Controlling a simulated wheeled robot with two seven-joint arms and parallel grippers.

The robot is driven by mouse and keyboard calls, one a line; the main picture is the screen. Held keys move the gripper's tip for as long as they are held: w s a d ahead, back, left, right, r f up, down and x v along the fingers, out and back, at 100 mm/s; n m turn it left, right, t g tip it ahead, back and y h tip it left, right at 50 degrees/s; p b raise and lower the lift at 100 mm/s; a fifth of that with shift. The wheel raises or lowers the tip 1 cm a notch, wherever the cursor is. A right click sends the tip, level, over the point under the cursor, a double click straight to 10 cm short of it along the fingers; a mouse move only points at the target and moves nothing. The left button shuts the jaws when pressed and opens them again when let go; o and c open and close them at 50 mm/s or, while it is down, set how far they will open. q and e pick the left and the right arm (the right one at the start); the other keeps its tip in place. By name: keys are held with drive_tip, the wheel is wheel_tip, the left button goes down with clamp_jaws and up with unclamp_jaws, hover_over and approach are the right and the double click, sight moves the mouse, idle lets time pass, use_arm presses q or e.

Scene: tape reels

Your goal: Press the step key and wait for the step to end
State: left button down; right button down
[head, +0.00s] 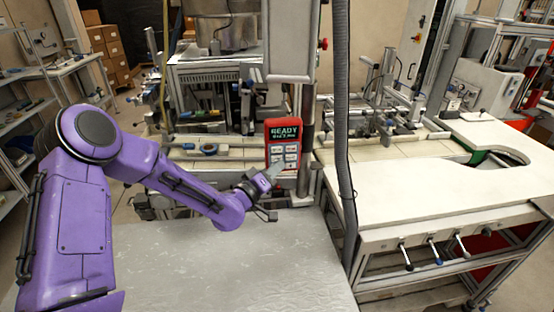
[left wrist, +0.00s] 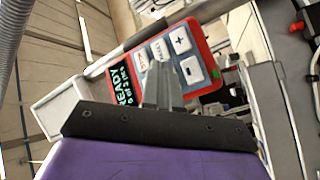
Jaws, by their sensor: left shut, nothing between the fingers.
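A red control box (head: 269,146) is mounted upright behind the grey table. Its dark screen reads READY, with a smaller second line I cannot read surely. White keys sit under the screen. In the left wrist view the red box (left wrist: 209,45) shows a plus key (left wrist: 180,40), a minus key (left wrist: 192,69) and a white key with red lettering (left wrist: 141,58). My left gripper (head: 278,166) is shut and empty, its fingertips at the keys. The shut fingers (left wrist: 159,72) partly cover the keys; I cannot tell whether they touch one. My right gripper is out of view.
A bare grey table (head: 225,262) lies in front of the box. A thick grey corrugated hose (head: 343,120) hangs just right of the box. A white worktop (head: 400,196) with a curved cutout stands at the right. Machine frames fill the back.

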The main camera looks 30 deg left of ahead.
use_arm(q)
drive_tip(key=shift+w+a, duration=0.1)
idle(0.3)
drive_tip(key=shift+w+a, duration=0.2)
